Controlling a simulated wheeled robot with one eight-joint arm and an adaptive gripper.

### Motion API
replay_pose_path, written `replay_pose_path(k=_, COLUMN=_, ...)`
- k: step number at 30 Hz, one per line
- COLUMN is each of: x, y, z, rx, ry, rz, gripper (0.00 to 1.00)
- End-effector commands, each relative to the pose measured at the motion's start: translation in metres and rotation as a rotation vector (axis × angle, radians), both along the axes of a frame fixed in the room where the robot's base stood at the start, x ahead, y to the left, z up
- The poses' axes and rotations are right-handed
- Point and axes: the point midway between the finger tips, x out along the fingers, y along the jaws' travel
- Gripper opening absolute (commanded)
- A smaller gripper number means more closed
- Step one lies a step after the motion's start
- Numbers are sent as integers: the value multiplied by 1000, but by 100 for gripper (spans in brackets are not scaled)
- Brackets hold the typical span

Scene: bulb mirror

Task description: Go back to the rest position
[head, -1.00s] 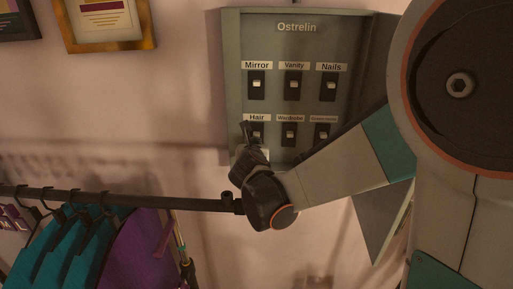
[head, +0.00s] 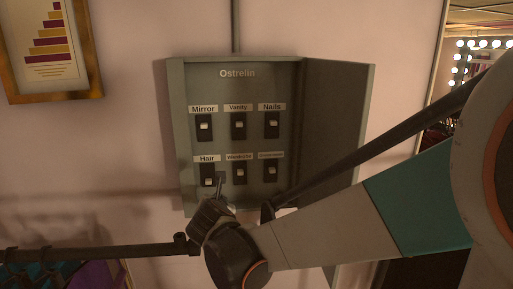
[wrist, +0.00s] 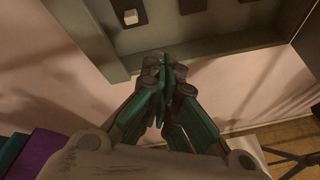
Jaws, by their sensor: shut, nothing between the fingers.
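My gripper (head: 220,183) is shut and empty. In the head view it is just right of the lower part of the Hair switch (head: 208,181) on the grey switch panel (head: 222,90); I cannot tell whether it touches. The Hair switch's light toggle shows low on its black plate. In the wrist view my gripper (wrist: 165,64) has its fingertips together near the panel's lower edge (wrist: 215,48). One switch (wrist: 131,17) shows at the top left there.
The other labelled switches include Mirror (head: 204,125), Vanity (head: 238,124) and Nails (head: 271,123). The panel's door (head: 338,110) stands open at right. A dark clothes rail (head: 90,252) runs at lower left. A bulb-lit mirror (head: 460,62) is at far right.

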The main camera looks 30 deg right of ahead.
Motion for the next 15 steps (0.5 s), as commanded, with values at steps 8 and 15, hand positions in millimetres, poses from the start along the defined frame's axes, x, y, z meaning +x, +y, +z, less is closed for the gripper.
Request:
replay_pose_path(k=8, x=-89, y=-24, z=-62, rx=707, ry=-67, rz=-409, gripper=0)
replay_pose_path(k=15, x=-165, y=-23, z=-117, rx=1273, ry=-124, rz=-824, gripper=0)
